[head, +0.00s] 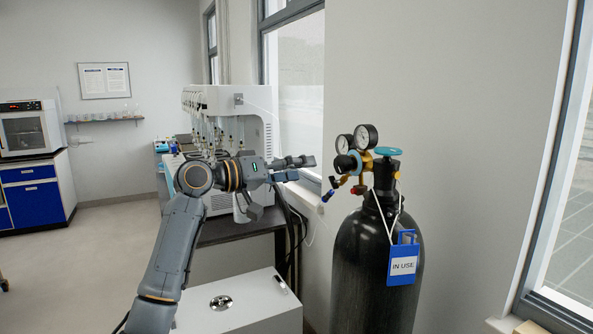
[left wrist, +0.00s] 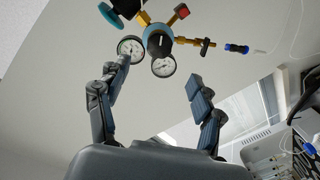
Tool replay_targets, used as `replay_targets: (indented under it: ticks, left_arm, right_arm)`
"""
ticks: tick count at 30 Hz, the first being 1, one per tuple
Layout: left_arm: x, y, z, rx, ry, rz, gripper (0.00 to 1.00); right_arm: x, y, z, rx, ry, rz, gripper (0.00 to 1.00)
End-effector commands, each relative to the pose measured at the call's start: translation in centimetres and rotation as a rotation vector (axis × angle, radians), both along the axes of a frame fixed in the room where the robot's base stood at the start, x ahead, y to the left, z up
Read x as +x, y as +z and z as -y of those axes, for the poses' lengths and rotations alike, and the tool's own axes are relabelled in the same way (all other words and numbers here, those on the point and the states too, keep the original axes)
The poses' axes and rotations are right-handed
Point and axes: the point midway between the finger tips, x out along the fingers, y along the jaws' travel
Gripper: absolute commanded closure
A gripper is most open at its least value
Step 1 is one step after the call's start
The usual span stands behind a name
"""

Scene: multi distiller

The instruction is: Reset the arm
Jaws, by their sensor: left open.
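My left arm (head: 172,250) rises from the lower left in the head view and bends at the wrist. My left gripper (head: 300,168) points right, towards the gas cylinder's gauges, and is open and empty. In the left wrist view its two fingers (left wrist: 158,75) stand wide apart with nothing between the tips. The regulator (head: 362,160) with two round gauges sits on top of the black gas cylinder (head: 362,265). The regulator also shows beyond the fingers in the left wrist view (left wrist: 158,42), apart from them as far as I can tell. My right gripper is not in view.
A blue "IN USE" tag (head: 404,262) hangs on the cylinder. The white multi distiller (head: 248,108) stands on a dark bench (head: 235,229) behind my left arm. A white box (head: 245,305) is low in front. Open floor (head: 105,245) lies to the left.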

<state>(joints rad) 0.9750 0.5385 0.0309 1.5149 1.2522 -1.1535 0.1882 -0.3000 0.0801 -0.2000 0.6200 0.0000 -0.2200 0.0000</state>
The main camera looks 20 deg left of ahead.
Motion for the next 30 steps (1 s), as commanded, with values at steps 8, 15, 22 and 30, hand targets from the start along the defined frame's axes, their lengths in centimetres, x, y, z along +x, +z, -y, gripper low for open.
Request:
replay_targets:
  ticks: [8, 15, 22, 30]
  left_arm:
    - [0.0, 0.0, 0.0, 0.000, 0.000, 0.000, 0.33]
    - [0.4, -0.8, 0.0, -0.001, 0.006, -0.012, 0.33]
    - [4.3, -12.0, -1.0, 0.010, 0.107, -0.157, 0.33]
    - [5.5, -32.8, -2.4, 0.108, 0.261, -0.388, 0.33]
  right_arm:
    - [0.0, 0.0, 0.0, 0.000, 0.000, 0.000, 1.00]
    - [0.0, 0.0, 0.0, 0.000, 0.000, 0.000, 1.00]
    - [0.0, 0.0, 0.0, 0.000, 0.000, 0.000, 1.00]
    - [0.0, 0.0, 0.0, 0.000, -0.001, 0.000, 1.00]
